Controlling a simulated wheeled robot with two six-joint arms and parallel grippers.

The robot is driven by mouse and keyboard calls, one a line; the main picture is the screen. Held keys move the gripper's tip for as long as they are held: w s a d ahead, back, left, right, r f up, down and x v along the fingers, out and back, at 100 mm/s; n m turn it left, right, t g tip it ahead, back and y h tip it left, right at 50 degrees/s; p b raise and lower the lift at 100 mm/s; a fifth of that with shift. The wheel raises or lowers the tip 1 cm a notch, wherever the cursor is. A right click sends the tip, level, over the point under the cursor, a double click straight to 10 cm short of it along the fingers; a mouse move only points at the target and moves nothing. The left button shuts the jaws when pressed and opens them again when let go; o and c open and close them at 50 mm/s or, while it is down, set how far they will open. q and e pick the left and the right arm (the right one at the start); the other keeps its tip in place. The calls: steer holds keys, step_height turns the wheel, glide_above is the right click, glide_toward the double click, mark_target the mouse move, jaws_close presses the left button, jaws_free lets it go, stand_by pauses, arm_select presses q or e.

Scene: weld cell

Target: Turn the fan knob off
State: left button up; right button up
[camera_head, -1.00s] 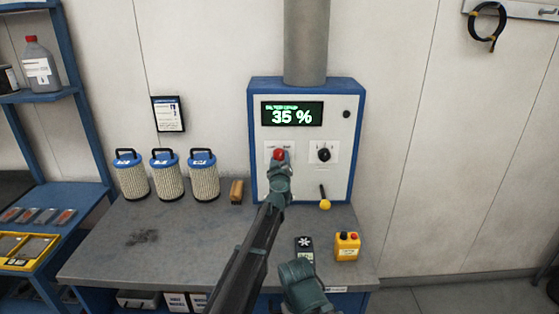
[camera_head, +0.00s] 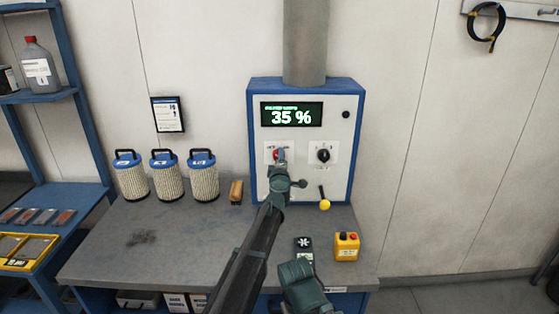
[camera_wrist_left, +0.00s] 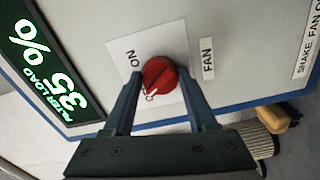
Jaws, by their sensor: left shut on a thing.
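The red fan knob (camera_wrist_left: 160,75) sits on a white plate on the control box, beside a FAN label (camera_wrist_left: 208,58). Its white mark points toward the lower lettering, partly hidden, and away from the ON lettering (camera_wrist_left: 133,60). My left gripper (camera_wrist_left: 161,92) is shut on the knob, one finger on each side. In the head view, my left gripper (camera_head: 280,160) covers most of the red knob (camera_head: 275,154).
The blue-framed control box (camera_head: 258,120) has a display (camera_head: 291,114) reading 35 % and a black knob (camera_head: 323,155) to the right. A yellow-ended lever (camera_head: 324,204) is below. Filter canisters (camera_head: 167,175) and a yellow button box (camera_head: 346,247) stand on the bench (camera_head: 140,255).

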arm_select(q)
steer(key=shift+n, duration=1)
steer(key=o, duration=1.4)
steer(key=shift+c, duration=0.2)
steer(key=s, duration=1.3)
steer(key=shift+s, duration=0.4)
